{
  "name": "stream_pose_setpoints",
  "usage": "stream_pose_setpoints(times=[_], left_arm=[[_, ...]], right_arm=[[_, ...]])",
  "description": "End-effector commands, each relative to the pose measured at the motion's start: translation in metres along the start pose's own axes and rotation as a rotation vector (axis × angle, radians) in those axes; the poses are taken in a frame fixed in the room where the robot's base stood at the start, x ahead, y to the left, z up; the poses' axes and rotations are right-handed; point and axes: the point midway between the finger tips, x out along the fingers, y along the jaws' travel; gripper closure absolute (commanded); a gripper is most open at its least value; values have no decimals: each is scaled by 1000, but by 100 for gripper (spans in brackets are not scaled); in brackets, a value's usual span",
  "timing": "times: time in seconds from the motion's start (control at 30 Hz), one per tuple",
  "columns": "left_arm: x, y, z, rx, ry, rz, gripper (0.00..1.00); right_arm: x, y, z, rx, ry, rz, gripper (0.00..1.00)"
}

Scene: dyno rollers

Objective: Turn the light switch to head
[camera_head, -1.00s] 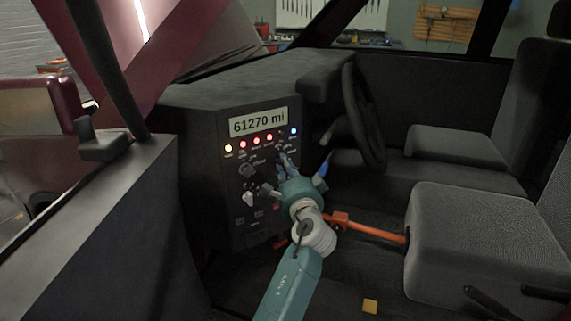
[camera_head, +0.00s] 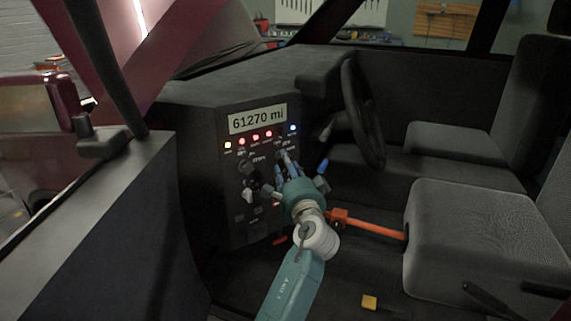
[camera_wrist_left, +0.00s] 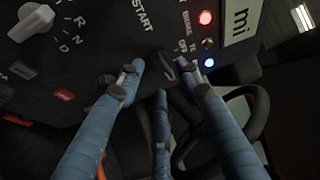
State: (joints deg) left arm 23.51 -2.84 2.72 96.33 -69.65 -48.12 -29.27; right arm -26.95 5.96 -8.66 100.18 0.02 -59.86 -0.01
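The dash panel (camera_head: 232,170) carries a mileage display, a row of lit lamps and several knobs. My left gripper (camera_head: 285,156) is at the panel's upper right, under the lamps. In the left wrist view my left gripper (camera_wrist_left: 170,72) has its blue fingers spread, with gaps between the tips. A dark knob (camera_wrist_left: 168,68), which looks like the light switch, lies between the fingertips, beside small white lettering ending in OFF. I cannot tell whether a finger touches it. In the head view the fingers hide this knob. My right gripper is not in view.
A pale selector knob (camera_wrist_left: 34,20) marked R, N, D sits on the same panel; it also shows in the head view (camera_head: 248,194). An orange-red lever (camera_head: 372,229) is right of my wrist. The steering wheel (camera_head: 362,115) and seats (camera_head: 470,235) are farther right.

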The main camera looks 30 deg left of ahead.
Motion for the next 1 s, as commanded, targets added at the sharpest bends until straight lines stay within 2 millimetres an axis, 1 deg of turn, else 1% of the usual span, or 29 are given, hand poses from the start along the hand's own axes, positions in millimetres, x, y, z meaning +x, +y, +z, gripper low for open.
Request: stream_pose_setpoints(times=[0.03,0.2,0.3,0.4,1.0], left_arm=[[-10,1,0,-1,1,2,65],[-39,2,0,-1,1,3,65],[-51,2,0,0,1,3,65],[-58,1,0,0,0,1,65],[-60,1,0,0,0,1,65]], right_arm=[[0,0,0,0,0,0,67],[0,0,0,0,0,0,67],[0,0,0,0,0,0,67],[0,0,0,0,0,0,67],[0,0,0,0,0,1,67]])
